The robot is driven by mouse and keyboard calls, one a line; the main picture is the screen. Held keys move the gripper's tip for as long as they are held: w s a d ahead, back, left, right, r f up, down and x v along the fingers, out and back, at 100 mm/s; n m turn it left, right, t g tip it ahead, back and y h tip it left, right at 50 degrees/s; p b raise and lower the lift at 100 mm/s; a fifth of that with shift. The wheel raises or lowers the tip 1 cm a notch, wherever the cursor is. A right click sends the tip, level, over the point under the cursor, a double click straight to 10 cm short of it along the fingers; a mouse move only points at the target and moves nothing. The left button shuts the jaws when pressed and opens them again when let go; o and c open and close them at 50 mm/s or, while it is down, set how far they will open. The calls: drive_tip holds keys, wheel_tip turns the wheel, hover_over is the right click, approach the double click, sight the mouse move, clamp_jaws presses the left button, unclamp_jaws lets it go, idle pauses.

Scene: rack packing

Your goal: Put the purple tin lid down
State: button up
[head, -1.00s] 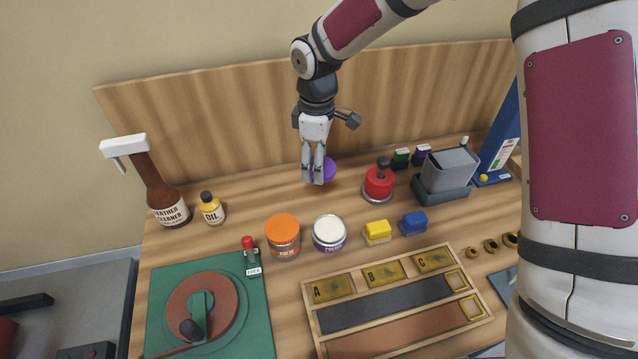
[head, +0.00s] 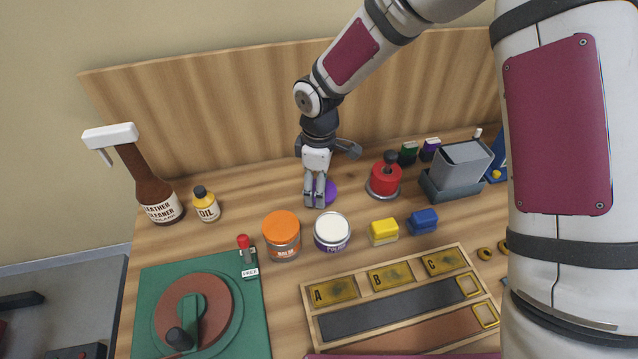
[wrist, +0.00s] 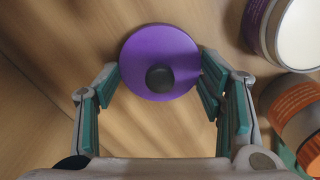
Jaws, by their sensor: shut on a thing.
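The purple tin lid (wrist: 148,52) is a round disc with a dark round knob (wrist: 160,78). My gripper (wrist: 158,82) is shut on it, with a finger at each side of its near edge. In the head view the lid (head: 330,191) shows partly behind the fingers of my gripper (head: 315,203), which point down. I cannot tell whether the lid touches the table. An open tin with a purple band and a white top (head: 331,231) stands just in front of it.
An orange-topped tin (head: 281,235) stands front left of my gripper. Yellow (head: 384,232) and blue (head: 423,221) blocks and a red knobbed object (head: 385,179) are to the right. Bare table lies left of the gripper, towards the oil bottle (head: 206,206). A wooden backboard (head: 220,120) stands behind.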

drive_tip(key=shift+f, duration=0.15)
drive_tip(key=o, duration=0.9)
drive_tip(key=shift+o, duration=0.2)
drive_tip(key=s+d+r+m+t+p, duration=0.15)
drive_tip(key=d+r, duration=0.25)
drive_tip(key=r, duration=0.7)
drive_tip(key=s+d+r+m+p, duration=0.2)
drive_tip(key=d+r+p, duration=0.1)
drive_tip(key=r, duration=0.8)
drive_tip(key=s+d+r+m+t, duration=0.1)
drive_tip(key=s+d+r+m, duration=0.2)
drive_tip(key=s, duration=0.4)
drive_tip(key=s+d+r+m+t, duration=0.1)
drive_tip(key=s+d+r+m, duration=0.3)
drive_tip(key=s, duration=0.4)
drive_tip(key=s+d+r+m+t, duration=0.2)
drive_tip(key=s+d+r+m, duration=0.2)
drive_tip(key=s+d+m, duration=0.1)
drive_tip(key=s+d, duration=0.1)
drive_tip(key=s, duration=0.1)
drive_tip(key=shift+s+d+r, duration=0.2)
drive_tip(key=shift+s, duration=0.15)
